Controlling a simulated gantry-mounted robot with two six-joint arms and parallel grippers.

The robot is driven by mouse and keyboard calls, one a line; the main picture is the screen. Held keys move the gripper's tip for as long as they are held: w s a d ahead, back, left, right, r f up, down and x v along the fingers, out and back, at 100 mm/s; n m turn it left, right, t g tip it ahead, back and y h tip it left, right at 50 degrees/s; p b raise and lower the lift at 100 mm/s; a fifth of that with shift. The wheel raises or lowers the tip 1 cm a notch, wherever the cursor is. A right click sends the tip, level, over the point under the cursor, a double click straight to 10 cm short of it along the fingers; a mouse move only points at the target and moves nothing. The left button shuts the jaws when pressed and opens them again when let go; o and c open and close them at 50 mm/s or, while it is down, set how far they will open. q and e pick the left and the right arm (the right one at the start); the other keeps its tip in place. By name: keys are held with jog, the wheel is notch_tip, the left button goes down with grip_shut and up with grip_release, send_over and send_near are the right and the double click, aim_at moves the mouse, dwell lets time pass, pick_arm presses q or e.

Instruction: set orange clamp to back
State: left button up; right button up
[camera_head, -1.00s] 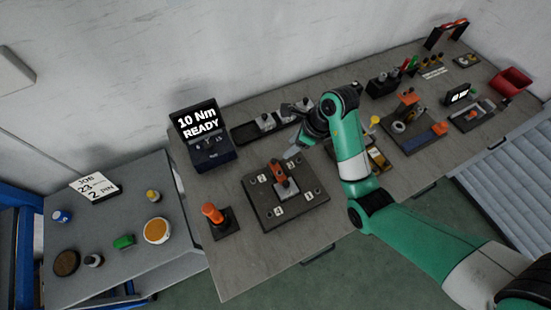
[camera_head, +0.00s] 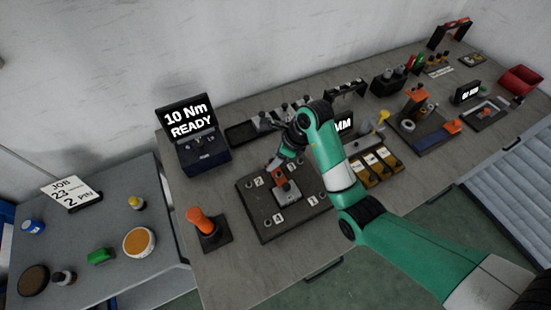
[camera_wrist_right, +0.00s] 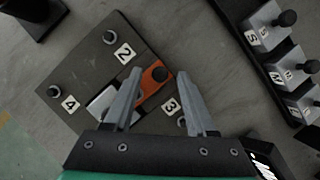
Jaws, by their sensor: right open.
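The orange clamp (camera_head: 280,178) is mounted on a dark square plate (camera_head: 258,222) with numbered labels, and a light grey block (camera_head: 288,193) sits beside its orange part. In the right wrist view the orange clamp (camera_wrist_right: 152,84) has a dark round knob at one end, and the light block (camera_wrist_right: 104,103) is partly behind a finger. My right gripper (camera_wrist_right: 160,75) is open, with its fingers on either side of the orange clamp in the picture; I cannot tell whether they touch it. My left gripper is not in view.
A display reading "10 Nm READY" (camera_head: 188,118) stands back left of the plate. An orange-handled tool (camera_head: 200,222) stands at left. A dark rack of grey blocks (camera_head: 240,134) lies behind, and yellow bins (camera_head: 376,167) stand to the right.

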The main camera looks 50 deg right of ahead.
grip_shut()
dwell(1.3)
jog(key=shift+d, duration=0.1)
